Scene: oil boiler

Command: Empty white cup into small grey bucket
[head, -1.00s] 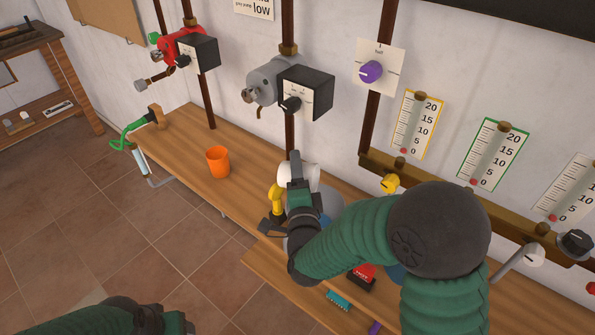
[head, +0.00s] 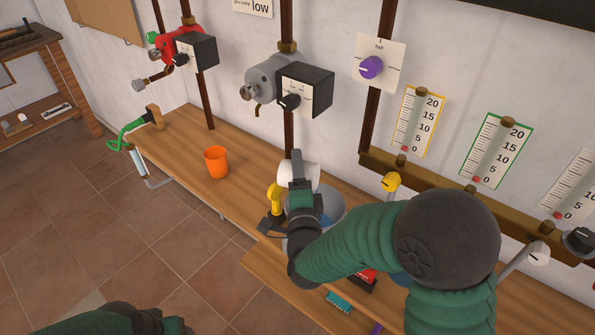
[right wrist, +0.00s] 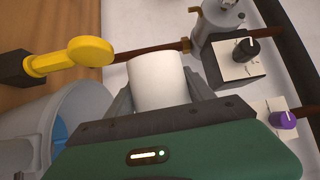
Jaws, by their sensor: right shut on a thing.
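My right gripper (head: 297,158) is shut on the white cup (head: 313,173), partly hidden behind its fingers in the head view. In the right wrist view the cup (right wrist: 156,80) sits between the two fingers. Its opening and contents do not show. A grey bucket (head: 330,197) is just below and beside the cup, largely covered by my right gripper and arm. In the right wrist view the bucket (right wrist: 30,118) is at the left, apart from the cup, with something blue in it. My left arm shows at the bottom left; its fingers are not visible.
A yellow-handled fitting (head: 274,200) stands left of my right gripper. An orange cup (head: 217,162) is farther left on the wooden bench (head: 180,135). Grey (head: 265,80) and red (head: 180,45) valves hang above. A red item (head: 367,276) lies beneath my right arm.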

